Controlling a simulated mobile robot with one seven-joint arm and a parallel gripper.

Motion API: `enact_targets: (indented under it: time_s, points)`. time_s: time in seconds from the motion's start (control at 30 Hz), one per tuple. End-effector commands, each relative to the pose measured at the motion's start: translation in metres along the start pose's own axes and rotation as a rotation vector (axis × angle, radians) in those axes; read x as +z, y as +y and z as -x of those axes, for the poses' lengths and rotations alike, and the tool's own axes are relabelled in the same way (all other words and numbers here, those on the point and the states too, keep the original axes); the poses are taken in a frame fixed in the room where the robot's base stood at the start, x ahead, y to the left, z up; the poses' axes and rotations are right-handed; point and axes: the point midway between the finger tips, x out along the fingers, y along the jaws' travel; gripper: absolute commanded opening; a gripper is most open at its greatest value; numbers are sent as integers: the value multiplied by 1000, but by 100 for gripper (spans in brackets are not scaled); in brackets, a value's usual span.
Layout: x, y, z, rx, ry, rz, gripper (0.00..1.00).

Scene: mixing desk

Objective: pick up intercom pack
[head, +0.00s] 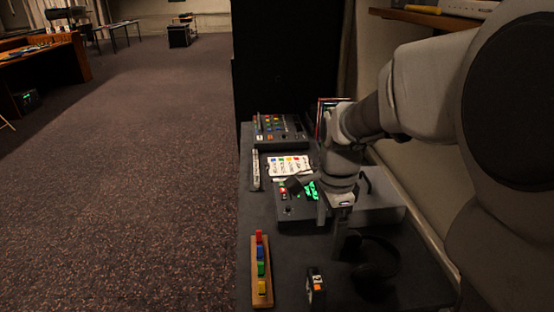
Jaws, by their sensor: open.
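A small dark box with an orange and white face (316,285), which looks like the intercom pack, stands near the front of the dark desk (285,255). My gripper (333,226) is over the desk, farther back than this box and apart from it. It points down with its fingers parted and nothing visible between them. The arm and wrist hide part of the desk behind the gripper.
A wooden strip with colored blocks (261,270) lies left of the box. A black headset (374,268) lies to its right. Behind are a grey console with green lights (290,209), a sheet with colored marks (289,167) and a button panel (277,128). Open carpet (140,180) lies left.

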Motion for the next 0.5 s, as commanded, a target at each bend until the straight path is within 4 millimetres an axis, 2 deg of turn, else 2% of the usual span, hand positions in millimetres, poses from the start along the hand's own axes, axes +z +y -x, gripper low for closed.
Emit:
enact_targets:
  time_s: [0.17,0.5]
  points:
    - [-1,-2,-22,17,5,-44,100]
    - [-1,-1,-96,17,4,-43,100]
